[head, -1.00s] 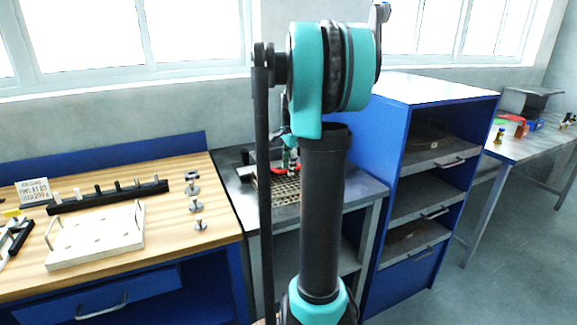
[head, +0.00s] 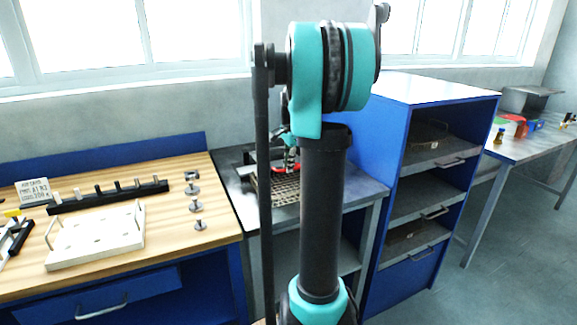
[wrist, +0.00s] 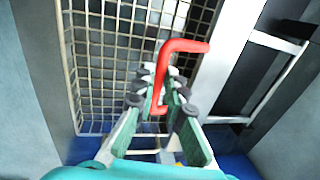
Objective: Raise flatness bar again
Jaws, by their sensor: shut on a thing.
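A red bent handle (wrist: 183,46) stands in the middle of the wrist view. Its upper end reaches the edge of a pale flat metal bar (wrist: 218,68), which I take as the flatness bar. My gripper (wrist: 160,98) is shut on the lower part of the red handle, with a finger on each side. In the head view my gripper (head: 290,155) is small and partly hidden behind my arm. The red handle (head: 279,168) shows beside it, over the mesh belt (head: 285,189). The gap between bar and mesh cannot be told.
The wire mesh (wrist: 120,50) fills the left of the wrist view; a metal frame (wrist: 275,80) lies right. A wooden bench (head: 170,220) with a white tray (head: 95,240) stands left. A blue shelf cabinet (head: 400,170) stands close on the right. Open floor lies further right.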

